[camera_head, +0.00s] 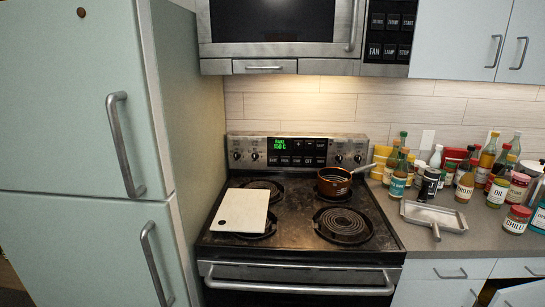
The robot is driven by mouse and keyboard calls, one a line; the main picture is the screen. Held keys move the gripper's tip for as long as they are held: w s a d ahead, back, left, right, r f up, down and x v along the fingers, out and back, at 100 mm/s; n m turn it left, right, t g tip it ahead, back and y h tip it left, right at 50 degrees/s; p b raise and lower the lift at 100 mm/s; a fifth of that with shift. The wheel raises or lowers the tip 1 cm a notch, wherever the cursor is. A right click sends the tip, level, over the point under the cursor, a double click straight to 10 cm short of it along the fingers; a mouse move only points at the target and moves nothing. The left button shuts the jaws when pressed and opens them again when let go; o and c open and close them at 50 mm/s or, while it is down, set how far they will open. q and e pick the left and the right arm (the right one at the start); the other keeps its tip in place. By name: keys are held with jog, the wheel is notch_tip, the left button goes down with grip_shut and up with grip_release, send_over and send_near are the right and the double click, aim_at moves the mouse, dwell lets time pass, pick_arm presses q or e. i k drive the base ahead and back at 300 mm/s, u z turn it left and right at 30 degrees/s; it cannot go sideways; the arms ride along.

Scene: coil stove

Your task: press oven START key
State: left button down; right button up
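The oven's control panel (297,152) runs along the back of the coil stove, with a green lit display (280,144) that seems to read BAKE and a temperature. Small dark keys (297,160) sit in rows beside and below the display, between knobs at both ends. Their labels are too small to read, so I cannot tell which one is START. No gripper of mine is clearly in view, and nothing touches the panel.
A copper saucepan (335,182) stands on the back right coil, its handle pointing up right before the right knobs. A white board (240,210) lies over the left coils. A microwave (280,30) hangs above. Bottles and a grey tray (433,216) crowd the right counter; a fridge (80,100) stands left.

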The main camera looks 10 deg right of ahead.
aim_at(295, 160)
jog(key=z, duration=0.15)
jog(key=i, duration=0.8)
jog(key=z, duration=1)
jog(key=i, duration=0.7)
jog(key=z, duration=0.65)
